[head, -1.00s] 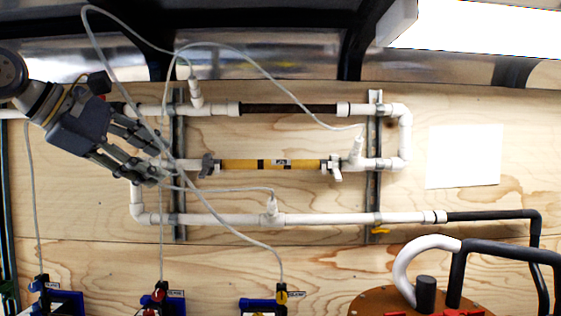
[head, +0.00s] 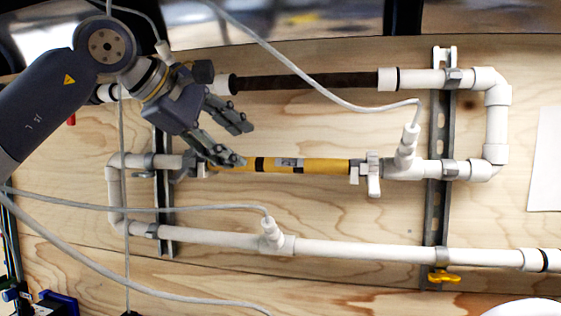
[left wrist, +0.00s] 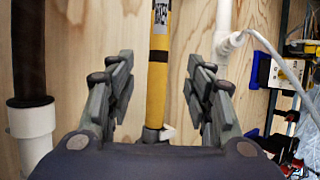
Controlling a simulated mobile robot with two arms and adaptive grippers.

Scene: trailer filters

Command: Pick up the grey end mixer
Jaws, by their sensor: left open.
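A yellow tube with dark bands and a printed label (head: 325,166) runs level in the middle pipe line; I take it to be the mixer. A grey fitting (head: 188,166) sits at its left end and a white valve (head: 372,172) at its right end. My left gripper (head: 241,143) is open, its lower finger overlapping the tube's left part. In the left wrist view the tube (left wrist: 157,85) runs between the two spread fingers (left wrist: 158,64), with visible gaps on both sides. My right gripper is not in view.
A dark brown tube (head: 305,83) runs above in the upper pipe line, near my gripper. Metal rails (head: 436,210) hold the white pipes (head: 350,250) against the wooden wall. Grey cables (head: 300,75) hang across the front. A yellow valve handle (head: 444,277) is at lower right.

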